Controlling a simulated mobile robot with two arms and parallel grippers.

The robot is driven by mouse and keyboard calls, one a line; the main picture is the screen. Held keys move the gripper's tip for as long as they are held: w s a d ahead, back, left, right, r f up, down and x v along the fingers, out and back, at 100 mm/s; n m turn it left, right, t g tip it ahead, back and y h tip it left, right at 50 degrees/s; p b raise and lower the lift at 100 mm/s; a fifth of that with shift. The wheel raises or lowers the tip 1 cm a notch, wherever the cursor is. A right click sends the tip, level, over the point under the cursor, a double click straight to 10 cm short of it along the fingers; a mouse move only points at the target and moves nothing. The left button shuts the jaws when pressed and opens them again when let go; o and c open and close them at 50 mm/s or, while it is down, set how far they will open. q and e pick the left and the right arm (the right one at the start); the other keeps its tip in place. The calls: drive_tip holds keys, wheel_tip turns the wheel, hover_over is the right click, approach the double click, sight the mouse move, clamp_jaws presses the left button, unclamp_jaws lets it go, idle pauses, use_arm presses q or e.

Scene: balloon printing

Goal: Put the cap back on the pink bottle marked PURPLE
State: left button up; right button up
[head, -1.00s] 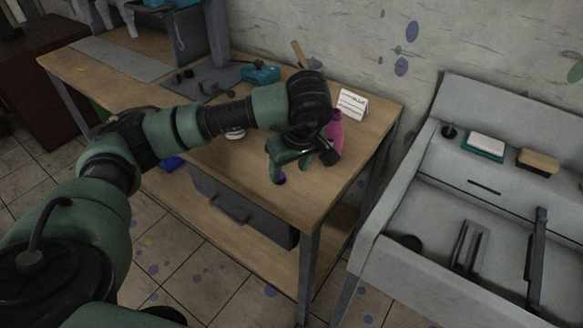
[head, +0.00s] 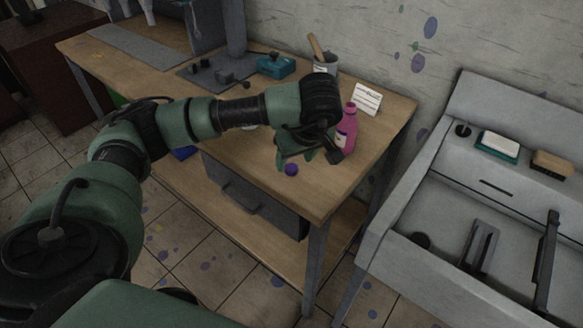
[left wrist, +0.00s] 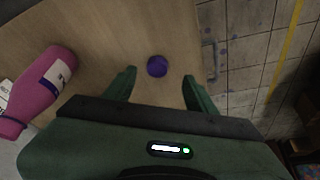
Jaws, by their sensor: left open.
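The pink bottle (head: 351,130) stands upright near the table's right end, just right of my left gripper. Its top looks uncapped in the head view; its label is turned partly away and I cannot read it. The bottle also shows at the left of the left wrist view (left wrist: 42,92). A small purple cap (head: 291,170) lies on the tabletop near the front edge. In the left wrist view the cap (left wrist: 157,66) lies ahead of and between the spread fingers. My left gripper (head: 298,159) is open and empty, close to the cap. My right gripper is out of view.
The wooden table (head: 270,185) has clear top around the cap. A white card (head: 368,98) and a grey cup with a wooden handle (head: 326,64) stand behind the bottle. A teal object (head: 277,66) lies farther back. A grey sink (head: 400,262) stands to the right.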

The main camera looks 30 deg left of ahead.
use_arm(q)
drive_tip(key=x, duration=0.2)
drive_tip(key=p+x, duration=0.1)
drive_tip(key=x, duration=0.2)
drive_tip(key=shift+w, duration=0.25)
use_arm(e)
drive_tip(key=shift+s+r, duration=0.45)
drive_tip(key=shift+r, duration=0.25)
use_arm(q)
drive_tip(key=shift+c, duration=0.4)
clamp_jaws()
drive_tip(key=shift+r, duration=0.1)
wheel_tip(320, 180, up, 11)
drive_tip(key=b, duration=0.1)
wheel_tip(320, 180, up, 9)
drive_tip(key=p, duration=0.1)
hover_over(292, 168)
drive_tip(key=shift+s+d, duration=0.15)
drive_tip(key=shift+d, duration=0.1)
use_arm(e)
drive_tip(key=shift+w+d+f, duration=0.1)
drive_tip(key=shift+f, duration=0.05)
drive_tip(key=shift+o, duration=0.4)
